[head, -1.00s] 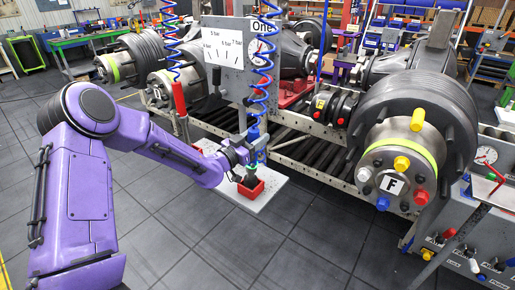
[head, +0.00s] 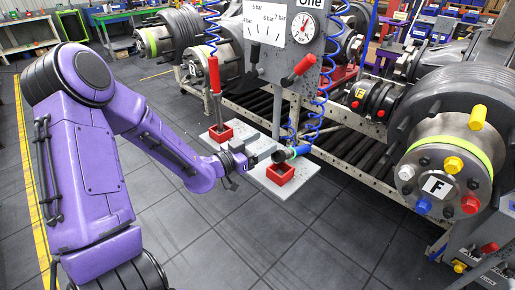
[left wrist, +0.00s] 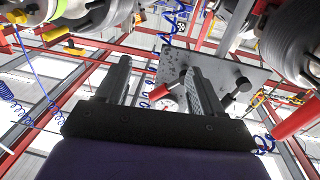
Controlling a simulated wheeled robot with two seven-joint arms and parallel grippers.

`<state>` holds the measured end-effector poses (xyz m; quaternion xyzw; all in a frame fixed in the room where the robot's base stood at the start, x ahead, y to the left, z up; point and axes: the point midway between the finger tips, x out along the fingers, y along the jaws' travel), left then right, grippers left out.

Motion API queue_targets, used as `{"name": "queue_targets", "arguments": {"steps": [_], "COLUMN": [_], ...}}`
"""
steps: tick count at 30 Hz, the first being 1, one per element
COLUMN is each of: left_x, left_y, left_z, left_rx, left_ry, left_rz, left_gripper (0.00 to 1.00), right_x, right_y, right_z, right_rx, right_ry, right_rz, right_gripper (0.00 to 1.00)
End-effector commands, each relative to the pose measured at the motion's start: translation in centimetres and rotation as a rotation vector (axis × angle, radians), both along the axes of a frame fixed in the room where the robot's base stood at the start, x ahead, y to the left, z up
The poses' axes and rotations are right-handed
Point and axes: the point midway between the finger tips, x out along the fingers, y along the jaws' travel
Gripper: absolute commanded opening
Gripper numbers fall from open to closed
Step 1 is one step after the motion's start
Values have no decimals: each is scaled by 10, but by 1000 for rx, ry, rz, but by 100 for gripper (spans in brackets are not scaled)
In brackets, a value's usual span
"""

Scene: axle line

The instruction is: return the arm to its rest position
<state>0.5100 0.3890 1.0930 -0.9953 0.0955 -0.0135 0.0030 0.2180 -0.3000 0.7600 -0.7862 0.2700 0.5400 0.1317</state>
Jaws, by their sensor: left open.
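My left arm (head: 165,145) is purple and reaches in from the left in the head view. Its gripper (head: 268,154) is level, beside the red holder (head: 280,174) on the pale plate and close to a dark tool with a teal ring (head: 291,153) on a blue coiled hose. I cannot tell in the head view whether gripper and tool touch. In the left wrist view the two fingers of the left gripper (left wrist: 156,80) stand apart with nothing held between them. My right gripper is in neither view.
A second red holder (head: 221,133) stands to the left, with a red-handled tool (head: 214,82) hanging above it. The gauge panel (head: 277,35) rises behind. The axle with the F hub (head: 437,186) is at right. Dark floor (head: 300,240) is clear in front.

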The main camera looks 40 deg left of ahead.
Motion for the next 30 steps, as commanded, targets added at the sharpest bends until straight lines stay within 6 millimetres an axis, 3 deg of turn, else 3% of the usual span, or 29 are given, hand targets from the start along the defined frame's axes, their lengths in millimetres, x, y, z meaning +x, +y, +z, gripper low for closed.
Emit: {"name": "queue_targets", "arguments": {"steps": [4,12,18,20,25,28,30], "left_x": [-12,-13,-5,-6,-32,-67,-101], "left_y": [2,2,24,23,5,-12,-26], "left_z": [0,0,-11,-36,-140,-207,-256], "left_rx": [0,-19,-262,-331,-445,-456,-437], "left_ry": [-1,5,95,166,426,587,711], "left_rz": [0,-1,206,284,500,614,687], "left_gripper": [67,67,67,67,67,67,67], "right_x": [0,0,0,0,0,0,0], "right_y": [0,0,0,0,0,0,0], "right_z": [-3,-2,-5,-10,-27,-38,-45], "right_rx": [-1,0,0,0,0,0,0], "right_ry": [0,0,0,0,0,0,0], "right_rz": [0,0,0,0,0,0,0], "right_gripper": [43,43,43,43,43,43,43]}}
